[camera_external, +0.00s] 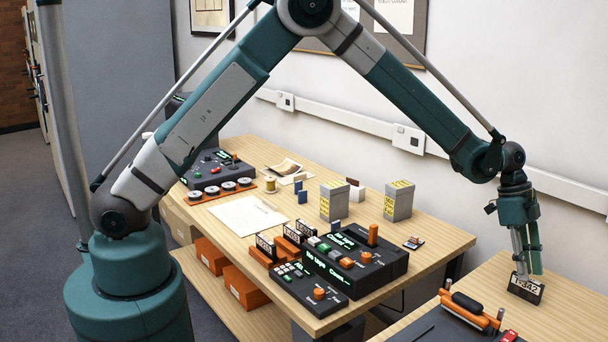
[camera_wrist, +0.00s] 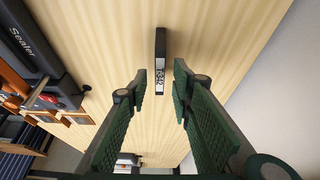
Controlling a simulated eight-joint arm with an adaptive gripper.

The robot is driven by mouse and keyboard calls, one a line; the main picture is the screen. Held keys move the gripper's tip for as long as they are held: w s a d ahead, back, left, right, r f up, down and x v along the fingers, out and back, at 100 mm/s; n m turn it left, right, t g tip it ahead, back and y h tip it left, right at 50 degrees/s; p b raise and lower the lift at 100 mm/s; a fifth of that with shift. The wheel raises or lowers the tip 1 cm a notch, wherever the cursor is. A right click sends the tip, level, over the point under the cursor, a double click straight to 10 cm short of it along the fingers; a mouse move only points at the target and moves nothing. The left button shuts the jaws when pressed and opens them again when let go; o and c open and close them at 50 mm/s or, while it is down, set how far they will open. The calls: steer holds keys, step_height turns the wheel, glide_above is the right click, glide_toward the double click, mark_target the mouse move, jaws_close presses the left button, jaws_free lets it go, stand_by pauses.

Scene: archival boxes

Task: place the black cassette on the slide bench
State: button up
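A black cassette (camera_external: 524,289) with a white label reading like "1-342" stands on edge on the right wooden table, below my gripper (camera_external: 527,262). In the wrist view the cassette (camera_wrist: 160,47) shows as a narrow dark bar with a white label strip, ahead of the fingertips. The cassette lines up with the gap. Whether the fingertips touch it is not clear. I cannot tell which surface is the slide bench.
A dark sealer unit with orange parts (camera_external: 468,309) stands left of the cassette on the right table (camera_external: 565,268). The left table (camera_external: 300,238) holds black control consoles (camera_external: 352,254), grey boxes (camera_external: 398,201) and several black cassettes in orange holders. The table right of the cassette is clear.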

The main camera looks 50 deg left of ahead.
steer(key=v, duration=0.8)
steer(key=shift+a+r+p, duration=0.2)
steer(key=shift+r+p, duration=0.1)
stand_by(0.3)
steer(key=s+a+r+n+t, duration=0.1)
steer(key=s+a+r+n, duration=0.2)
steer(key=s+a+r, duration=0.5)
steer(key=s+a+r+n+t+y, duration=0.1)
steer(key=s+a+r+n+t, duration=0.15)
steer(key=a+r, duration=0.7)
steer(key=s+a+r+n, duration=0.4)
steer(key=s+a, duration=0.1)
steer(key=a, duration=0.8)
steer(key=s+a+f+n+t+y, duration=0.1)
steer(key=s+a+n, duration=0.3)
steer(key=s+a, duration=0.7)
steer(key=s+a+f+n+t+y, duration=0.2)
steer(key=s+a+n, duration=0.2)
steer(key=s+a, duration=0.6)
steer(key=s, duration=0.5)
steer(key=shift+s+a+t, duration=0.35)
steer(key=shift+s+a, duration=0.05)
